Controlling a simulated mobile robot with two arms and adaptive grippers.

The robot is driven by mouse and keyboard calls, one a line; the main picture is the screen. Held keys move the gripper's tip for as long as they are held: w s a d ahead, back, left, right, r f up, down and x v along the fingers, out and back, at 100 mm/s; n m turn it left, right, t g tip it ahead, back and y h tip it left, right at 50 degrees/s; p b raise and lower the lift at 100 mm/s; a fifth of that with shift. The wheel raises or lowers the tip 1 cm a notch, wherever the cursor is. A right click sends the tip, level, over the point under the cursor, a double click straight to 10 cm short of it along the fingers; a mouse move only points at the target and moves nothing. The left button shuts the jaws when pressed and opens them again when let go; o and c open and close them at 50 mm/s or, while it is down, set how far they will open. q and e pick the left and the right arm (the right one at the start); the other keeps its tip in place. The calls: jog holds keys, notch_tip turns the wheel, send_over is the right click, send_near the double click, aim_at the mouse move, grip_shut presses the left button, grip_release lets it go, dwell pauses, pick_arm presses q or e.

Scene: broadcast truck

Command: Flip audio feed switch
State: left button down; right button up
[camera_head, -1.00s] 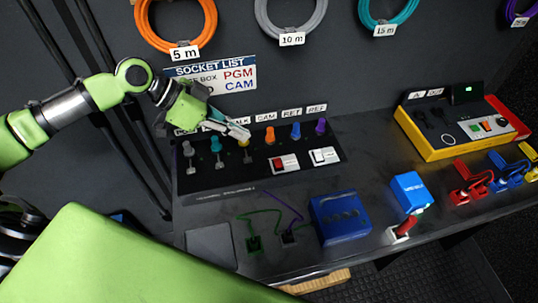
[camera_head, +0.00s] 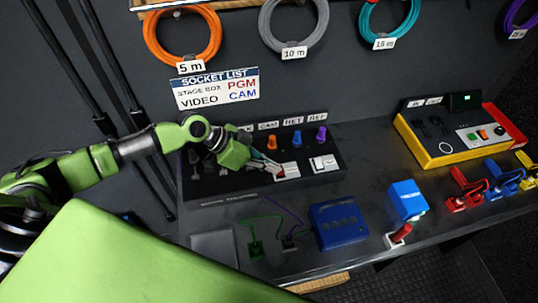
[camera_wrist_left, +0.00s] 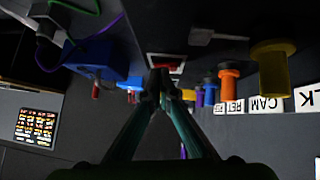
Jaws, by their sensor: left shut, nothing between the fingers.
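A black switch panel (camera_head: 215,185) lies on the desk by the wall, with several coloured knobs along its back. Two switches on white plates sit on it: one with red (camera_head: 291,168), partly covered by my fingers, and a white one (camera_head: 325,163). I cannot read which is the audio feed switch. My left gripper (camera_head: 279,173) is shut and empty, its fingertips at the red switch. In the left wrist view, the closed fingertips (camera_wrist_left: 161,76) are just in front of the red switch (camera_wrist_left: 166,64); I cannot tell whether they touch. My right gripper is not in view.
A yellow device (camera_head: 452,133) and red, blue and yellow connectors (camera_head: 465,190) are farther right. Cable coils (camera_head: 182,35) hang on the wall.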

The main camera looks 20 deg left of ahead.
pick_arm(q)
jog(key=shift+f, duration=0.2)
jog(key=shift+s+d+f+m+t+y, duration=0.2)
jog(key=shift+f+m+t+y, duration=0.1)
jog(key=shift+t, duration=0.1)
jog(key=shift+s+f, duration=0.2)
jog(key=shift+r, duration=0.1)
jog(key=shift+w, duration=0.15)
